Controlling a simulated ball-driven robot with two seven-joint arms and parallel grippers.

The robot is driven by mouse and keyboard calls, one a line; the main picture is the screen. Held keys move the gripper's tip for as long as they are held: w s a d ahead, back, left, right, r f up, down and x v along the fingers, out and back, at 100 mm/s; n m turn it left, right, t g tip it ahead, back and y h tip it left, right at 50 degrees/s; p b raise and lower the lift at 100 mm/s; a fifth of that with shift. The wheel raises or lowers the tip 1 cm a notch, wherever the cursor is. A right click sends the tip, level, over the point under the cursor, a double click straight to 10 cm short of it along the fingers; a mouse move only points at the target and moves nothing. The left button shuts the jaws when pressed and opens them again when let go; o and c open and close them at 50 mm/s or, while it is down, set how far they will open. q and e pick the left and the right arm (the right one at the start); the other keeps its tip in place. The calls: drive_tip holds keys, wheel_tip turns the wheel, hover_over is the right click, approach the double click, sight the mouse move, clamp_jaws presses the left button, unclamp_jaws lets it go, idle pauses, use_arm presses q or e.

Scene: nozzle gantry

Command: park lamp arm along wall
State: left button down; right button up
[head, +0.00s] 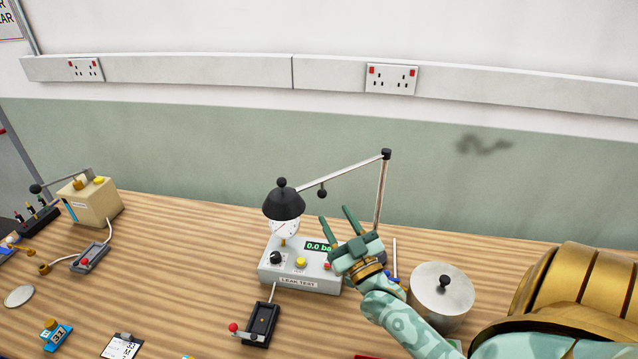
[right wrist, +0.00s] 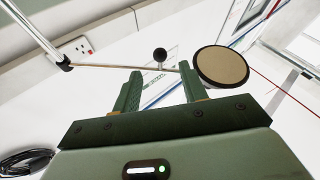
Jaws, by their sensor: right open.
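The lamp has an upright post (head: 380,195), a thin arm (head: 345,171) running left from a black elbow joint, and a black shade (head: 283,205). A black ball knob (head: 322,193) hangs under the arm. In the head view the shade overlaps the gauge of the leak test box. My right gripper (head: 334,213) is open and empty, fingers pointing up, apparently just below the knob. In the right wrist view, the knob (right wrist: 160,54) shows between and beyond the open fingertips (right wrist: 160,70), with the shade's pale underside (right wrist: 222,67) to the right. My left gripper is out of view.
The leak test box (head: 300,268) stands under the shade. A lidded metal pot (head: 442,292) stands right of my forearm. A black lever pendant (head: 261,323) lies in front.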

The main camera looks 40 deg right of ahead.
sight(320, 190)
drive_tip(key=x, duration=0.9)
drive_tip(key=shift+w+r+p, duration=0.15)
drive_tip(key=shift+w+p, duration=0.2)
drive_tip(key=shift+w, duration=0.05)
drive_tip(key=shift+c, duration=0.3)
drive_tip(key=shift+s, duration=0.1)
clamp_jaws()
